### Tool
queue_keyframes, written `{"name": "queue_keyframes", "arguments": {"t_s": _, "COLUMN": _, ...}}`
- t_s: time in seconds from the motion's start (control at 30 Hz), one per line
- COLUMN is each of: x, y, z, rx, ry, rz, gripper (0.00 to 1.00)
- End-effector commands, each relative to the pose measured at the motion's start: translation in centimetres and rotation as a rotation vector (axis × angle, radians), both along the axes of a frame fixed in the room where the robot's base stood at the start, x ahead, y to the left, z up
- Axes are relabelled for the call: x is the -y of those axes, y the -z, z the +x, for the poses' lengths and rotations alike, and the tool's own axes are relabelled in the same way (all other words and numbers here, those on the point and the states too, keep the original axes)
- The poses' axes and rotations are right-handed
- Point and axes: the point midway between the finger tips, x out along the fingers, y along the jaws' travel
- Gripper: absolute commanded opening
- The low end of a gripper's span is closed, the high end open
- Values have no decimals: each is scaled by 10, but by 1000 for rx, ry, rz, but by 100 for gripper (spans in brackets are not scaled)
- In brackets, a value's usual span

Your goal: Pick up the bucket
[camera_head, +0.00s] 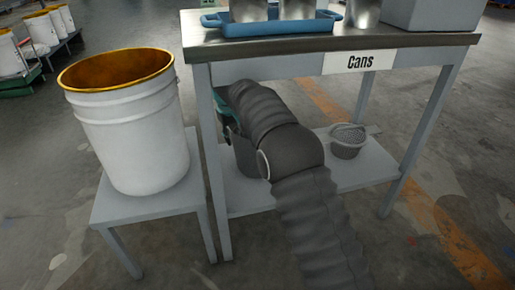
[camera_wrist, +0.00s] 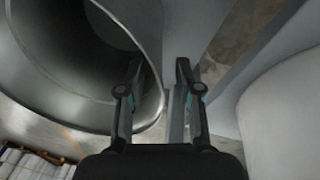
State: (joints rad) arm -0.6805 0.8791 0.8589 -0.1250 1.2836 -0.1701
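A dark grey metal bucket (camera_head: 245,160) stands on the lower shelf under the table, partly hidden by my arm. In the wrist view its round open mouth and rim (camera_wrist: 50,122) fill the left side. My gripper (camera_head: 228,118) is at the bucket's upper left side, mostly hidden by my arm in the head view. In the wrist view my gripper (camera_wrist: 158,78) is open, with one finger over the bucket's mouth and the other outside the rim. The near wall lies between them; I cannot tell whether either finger touches it. A large white bucket (camera_head: 140,140), orange-brown inside, stands upright on a small stand at left.
The grey table (camera_head: 430,40) labelled "Cans" carries a blue tray (camera_head: 270,27) and metal cans. A small mesh-topped pot (camera_head: 347,150) sits on the lower shelf (camera_head: 370,172) at right. The white bucket's stand (camera_head: 150,207) is close beside the table's left legs. Floor in front is clear.

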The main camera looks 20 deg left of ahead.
Motion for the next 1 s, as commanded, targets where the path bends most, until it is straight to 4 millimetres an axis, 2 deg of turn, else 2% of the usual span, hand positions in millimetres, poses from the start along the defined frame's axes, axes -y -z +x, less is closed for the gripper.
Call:
{"name": "queue_keyframes", "arguments": {"t_s": 0.33, "x": 0, "y": 42, "z": 12, "rx": 0, "ry": 0, "rz": 1, "gripper": 35}}
{"name": "queue_keyframes", "arguments": {"t_s": 0.6, "x": 0, "y": 46, "z": 13, "rx": 1, "ry": 0, "rz": 2, "gripper": 35}}
{"name": "queue_keyframes", "arguments": {"t_s": 0.63, "x": 0, "y": 46, "z": 13, "rx": 1, "ry": 0, "rz": 2, "gripper": 30}}
{"name": "queue_keyframes", "arguments": {"t_s": 0.73, "x": 0, "y": 46, "z": 13, "rx": 1, "ry": 0, "rz": 2, "gripper": 5}}
{"name": "queue_keyframes", "arguments": {"t_s": 0.77, "x": 0, "y": 46, "z": 13, "rx": 1, "ry": 0, "rz": 2, "gripper": 0}}
{"name": "queue_keyframes", "arguments": {"t_s": 1.0, "x": 0, "y": 46, "z": 13, "rx": 1, "ry": 0, "rz": 2, "gripper": 0}}
